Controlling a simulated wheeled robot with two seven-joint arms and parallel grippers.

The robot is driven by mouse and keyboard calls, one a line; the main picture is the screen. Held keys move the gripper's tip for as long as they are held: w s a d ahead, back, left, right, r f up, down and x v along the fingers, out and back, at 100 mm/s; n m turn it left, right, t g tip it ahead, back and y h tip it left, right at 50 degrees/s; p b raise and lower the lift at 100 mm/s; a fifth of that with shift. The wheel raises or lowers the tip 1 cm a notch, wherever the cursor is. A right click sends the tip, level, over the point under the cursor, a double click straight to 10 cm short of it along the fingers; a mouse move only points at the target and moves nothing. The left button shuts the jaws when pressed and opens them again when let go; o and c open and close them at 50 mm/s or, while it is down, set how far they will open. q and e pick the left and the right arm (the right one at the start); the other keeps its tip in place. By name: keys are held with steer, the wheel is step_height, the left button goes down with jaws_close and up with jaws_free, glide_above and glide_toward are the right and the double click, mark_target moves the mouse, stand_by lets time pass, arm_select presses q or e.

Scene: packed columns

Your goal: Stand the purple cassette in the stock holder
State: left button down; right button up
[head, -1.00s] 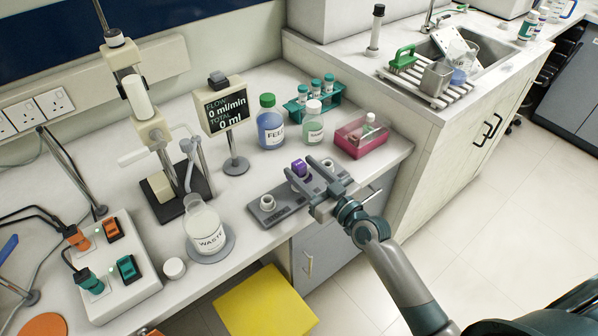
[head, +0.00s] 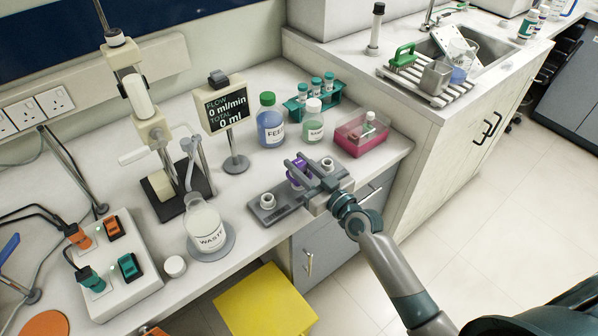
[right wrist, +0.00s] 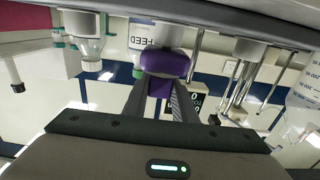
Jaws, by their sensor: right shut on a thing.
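The purple cassette (head: 294,178) stands upright at the middle of a grey bench-top holder (head: 287,209) with white round sockets. My right gripper (head: 296,166) reaches in from the right and is shut on the cassette, one finger on each side. In the right wrist view, where the scene looks upside down, the purple cassette (right wrist: 165,63) sits between the finger ends, close to the grey holder strip (right wrist: 190,10) at the top. Whether its base touches the holder is hidden. My left gripper is not in view.
The bench front edge is close below the holder.

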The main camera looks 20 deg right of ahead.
mark_target(308, 175)
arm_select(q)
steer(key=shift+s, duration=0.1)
